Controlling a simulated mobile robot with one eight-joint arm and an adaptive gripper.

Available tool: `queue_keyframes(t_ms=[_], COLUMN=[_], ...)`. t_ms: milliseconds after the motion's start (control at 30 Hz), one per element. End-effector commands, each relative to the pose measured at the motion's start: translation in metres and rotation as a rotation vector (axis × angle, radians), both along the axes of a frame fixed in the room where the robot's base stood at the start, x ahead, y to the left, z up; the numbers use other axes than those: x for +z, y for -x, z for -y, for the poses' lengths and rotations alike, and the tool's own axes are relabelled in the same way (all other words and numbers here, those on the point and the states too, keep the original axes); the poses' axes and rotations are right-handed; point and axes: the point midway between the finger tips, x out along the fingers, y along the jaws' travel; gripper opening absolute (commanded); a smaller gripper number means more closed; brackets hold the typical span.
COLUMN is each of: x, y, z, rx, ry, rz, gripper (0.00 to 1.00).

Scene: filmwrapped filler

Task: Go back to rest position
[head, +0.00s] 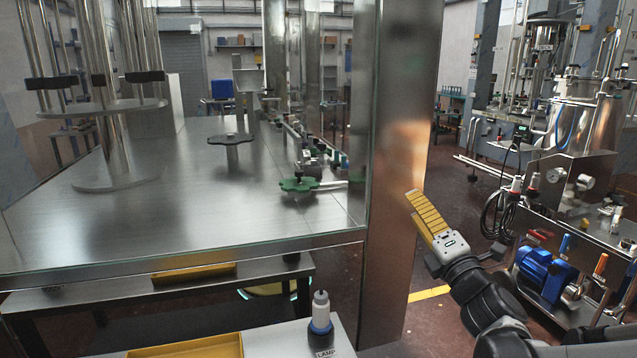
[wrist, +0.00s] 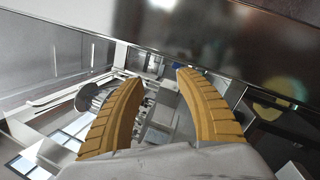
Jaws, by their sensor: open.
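My gripper (head: 424,213) is raised at the right of the steel post (head: 395,150) in the head view. Its yellow ribbed fingers point up and to the left, close to the post in the picture; whether they touch it I cannot tell. In the wrist view my gripper (wrist: 156,92) shows its two yellow fingers spread apart with a gap between them. Nothing is held between them. A dark reflective metal face (wrist: 230,45) crosses the top of the wrist view beyond the fingertips.
A steel worktop (head: 215,215) with a green knob (head: 299,184) fills the left. Below stand a yellow tray (head: 190,347) and a white and blue bottle (head: 320,315) by a "LAMP" label. At right is a machine with a blue motor (head: 543,268). Floor shows between post and machine.

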Motion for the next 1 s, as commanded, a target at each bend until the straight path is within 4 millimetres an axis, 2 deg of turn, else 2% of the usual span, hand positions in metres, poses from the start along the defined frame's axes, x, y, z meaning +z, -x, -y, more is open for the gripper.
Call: queue_keyframes(t_ms=[33, 100, 167, 233, 367, 500, 600, 700, 800, 1000], x=[0.008, 0.007, -0.003, -0.024, -0.08, -0.138, -0.163, -0.175, -0.18, -0.18], y=[0.009, 0.022, 0.038, 0.064, 0.126, 0.201, 0.241, 0.265, 0.275, 0.275], z=[0.013, 0.033, 0.047, 0.056, 0.05, 0.02, 0.0, -0.013, -0.019, -0.019], rx=[-0.054, -0.138, -0.209, -0.291, -0.457, -0.644, -0.746, -0.812, -0.839, -0.839], ry=[-0.153, -0.402, -0.614, -0.861, -1.297, -1.657, -1.805, -1.884, -1.913, -1.913], rz=[-0.061, -0.159, -0.248, -0.355, -0.572, -0.791, -0.901, -0.966, -0.993, -0.993], gripper=[0.42, 0.42, 0.42, 0.42, 0.42, 0.42, 0.42, 0.42, 0.42, 0.42])
